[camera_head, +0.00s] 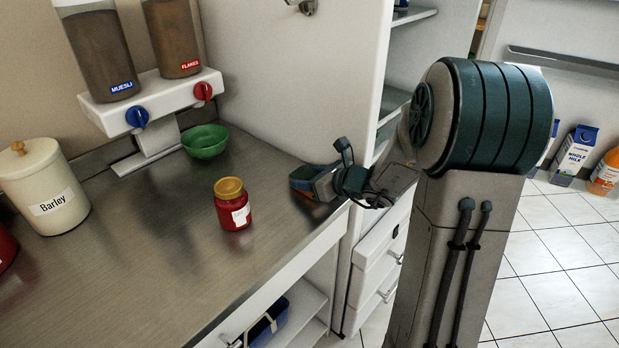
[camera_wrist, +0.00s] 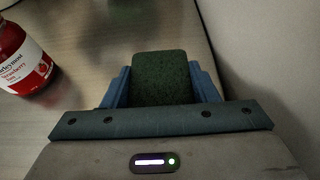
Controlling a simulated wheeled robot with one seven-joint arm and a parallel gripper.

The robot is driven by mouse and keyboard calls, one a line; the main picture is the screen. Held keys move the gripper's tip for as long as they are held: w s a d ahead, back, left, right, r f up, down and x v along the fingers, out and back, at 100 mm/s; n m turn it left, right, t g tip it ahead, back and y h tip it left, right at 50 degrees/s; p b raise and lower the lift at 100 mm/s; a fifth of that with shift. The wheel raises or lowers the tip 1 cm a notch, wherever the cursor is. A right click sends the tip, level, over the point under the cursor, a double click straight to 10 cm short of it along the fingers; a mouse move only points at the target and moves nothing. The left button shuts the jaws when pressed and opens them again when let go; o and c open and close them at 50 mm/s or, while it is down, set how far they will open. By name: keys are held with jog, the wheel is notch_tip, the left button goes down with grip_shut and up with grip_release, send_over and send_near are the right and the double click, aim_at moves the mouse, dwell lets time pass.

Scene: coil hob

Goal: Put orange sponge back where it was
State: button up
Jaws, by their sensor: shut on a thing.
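My gripper (camera_head: 306,181) is over the right end of the counter, close to the white cabinet side. It is shut on the orange sponge. In the wrist view the sponge shows its dark green scouring face (camera_wrist: 163,78) between the two blue fingers. In the head view the fingers hide most of the sponge, and only a little orange shows low between them. I cannot tell whether the sponge touches the counter or hangs just above it.
A red jam jar (camera_head: 232,205) with a yellow lid stands left of my gripper; it also shows in the wrist view (camera_wrist: 22,62). A green bowl (camera_head: 205,141) sits under the cereal dispenser (camera_head: 150,98). A barley canister (camera_head: 45,188) stands far left. The counter (camera_head: 150,270) front is clear.

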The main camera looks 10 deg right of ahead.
jog(key=shift+f, duration=0.15)
jog(key=o, duration=0.9)
